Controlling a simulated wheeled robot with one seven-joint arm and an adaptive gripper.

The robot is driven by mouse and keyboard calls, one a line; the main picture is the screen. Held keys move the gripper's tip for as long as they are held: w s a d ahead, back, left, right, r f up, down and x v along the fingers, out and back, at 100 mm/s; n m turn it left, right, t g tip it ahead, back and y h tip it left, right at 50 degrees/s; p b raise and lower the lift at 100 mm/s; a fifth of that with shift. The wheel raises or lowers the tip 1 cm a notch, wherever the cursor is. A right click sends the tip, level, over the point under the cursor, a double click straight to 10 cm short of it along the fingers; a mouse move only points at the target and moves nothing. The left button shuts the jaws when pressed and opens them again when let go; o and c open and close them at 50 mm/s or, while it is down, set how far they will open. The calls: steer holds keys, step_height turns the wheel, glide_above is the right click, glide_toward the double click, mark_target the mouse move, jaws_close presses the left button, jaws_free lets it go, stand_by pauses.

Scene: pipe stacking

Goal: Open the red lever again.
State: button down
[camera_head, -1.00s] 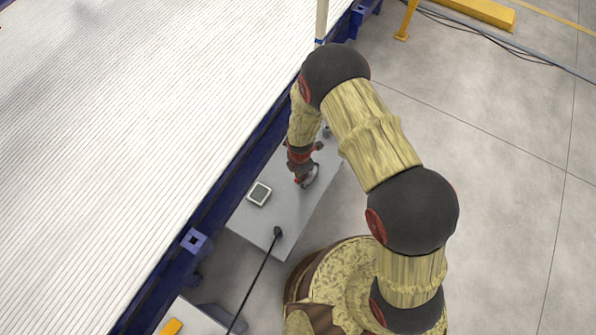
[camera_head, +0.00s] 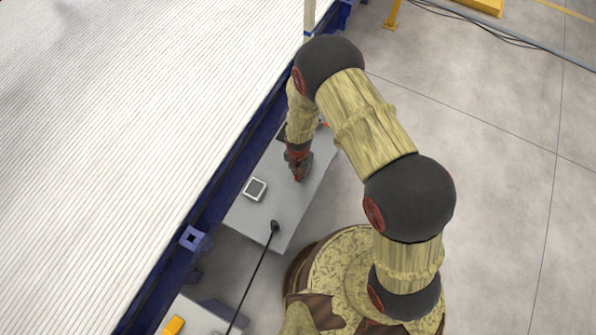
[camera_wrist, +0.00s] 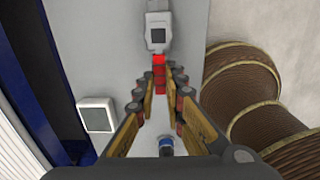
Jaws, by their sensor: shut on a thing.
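The red lever (camera_wrist: 158,72) sticks out of a light grey fitting (camera_wrist: 157,28) on the grey cabinet in the wrist view. My gripper (camera_wrist: 159,79) is around it, one finger on each side, and is shut on it near the fingertips. In the head view my gripper (camera_head: 298,174) reaches down to the top of the grey cabinet (camera_head: 285,212). The lever cannot be made out there, as my gripper and arm cover that spot.
A small white-framed panel (camera_head: 255,189) sits on the cabinet, left of my gripper. A black cable plug (camera_head: 275,227) stands near its front corner. A blue frame (camera_head: 192,238) and the white ribbed surface (camera_head: 130,130) border the left. Open floor (camera_head: 510,180) lies right.

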steer(key=c, duration=1.8)
jaws_free()
steer(key=shift+c, duration=0.2)
step_height(320, 180, up, 12)
